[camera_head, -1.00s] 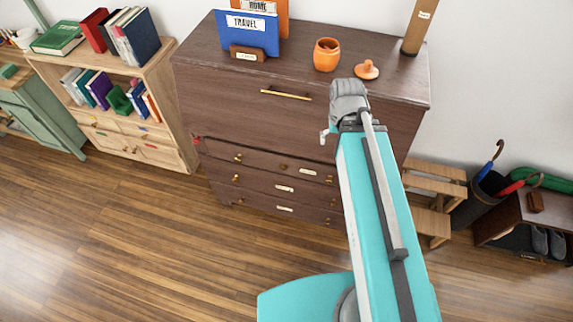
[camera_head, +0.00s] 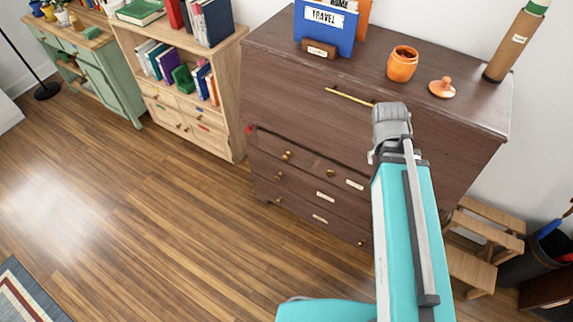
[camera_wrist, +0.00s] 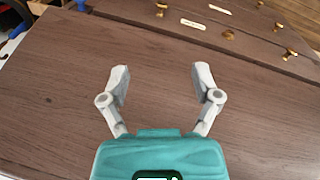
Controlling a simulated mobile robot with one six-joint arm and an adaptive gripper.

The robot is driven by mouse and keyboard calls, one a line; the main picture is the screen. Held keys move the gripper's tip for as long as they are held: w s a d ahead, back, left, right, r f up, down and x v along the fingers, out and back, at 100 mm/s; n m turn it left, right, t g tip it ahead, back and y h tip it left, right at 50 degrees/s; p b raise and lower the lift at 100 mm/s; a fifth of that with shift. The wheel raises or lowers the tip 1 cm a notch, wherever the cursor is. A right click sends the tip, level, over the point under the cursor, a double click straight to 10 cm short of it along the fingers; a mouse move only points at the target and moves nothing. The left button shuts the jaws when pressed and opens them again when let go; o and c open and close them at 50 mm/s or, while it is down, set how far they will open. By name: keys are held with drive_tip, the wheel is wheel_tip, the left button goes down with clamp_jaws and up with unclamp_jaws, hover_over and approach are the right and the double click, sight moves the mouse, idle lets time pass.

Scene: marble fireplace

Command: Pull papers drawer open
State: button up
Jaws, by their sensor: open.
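The dark brown dresser (camera_head: 300,110) stands in front of me. Its lower front has several shut-looking drawers with brass knobs (camera_head: 287,154) and small white labels (camera_head: 326,196) too small to read, so I cannot tell which is the papers drawer. A wide panel with a long brass handle (camera_head: 349,96) is above them. In the wrist view my gripper (camera_wrist: 161,72) is open and empty over the bare brown panel. A drawer label (camera_wrist: 207,24) and knobs (camera_wrist: 228,34) lie beyond its fingertips. In the head view my arm hides the fingers and part of the dresser's right side.
On the dresser top are a blue TRAVEL folder (camera_head: 325,28), an orange pot (camera_head: 402,64), its lid (camera_head: 442,88) and a tube (camera_head: 514,45). A wooden bookcase (camera_head: 225,110) is close on the left, a step stool (camera_head: 485,240) on the right.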

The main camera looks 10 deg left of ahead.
drive_tip(key=w+a+f+t+h+b, duration=0.2)
drive_tip(key=a+f+b, duration=0.1)
drive_tip(key=f+b, duration=0.35)
drive_tip(key=w+a+f+t+h+b, duration=0.1)
drive_tip(key=w+a+f+h+b, duration=0.2)
drive_tip(key=f+b, duration=0.35)
drive_tip(key=t+y+b, duration=0.1)
drive_tip(key=t+b, duration=1.2)
drive_tip(key=b, duration=2.1)
approach(284, 159)
drive_tip(key=s, duration=0.3)
drive_tip(key=shift+s+a+r, duration=0.1)
drive_tip(key=shift+s+a, duration=0.1)
drive_tip(key=shift+a, duration=0.15)
drive_tip(key=shift+w, duration=0.1)
drive_tip(key=x, duration=1.3)
drive_tip(key=shift+w, duration=0.4)
clamp_jaws()
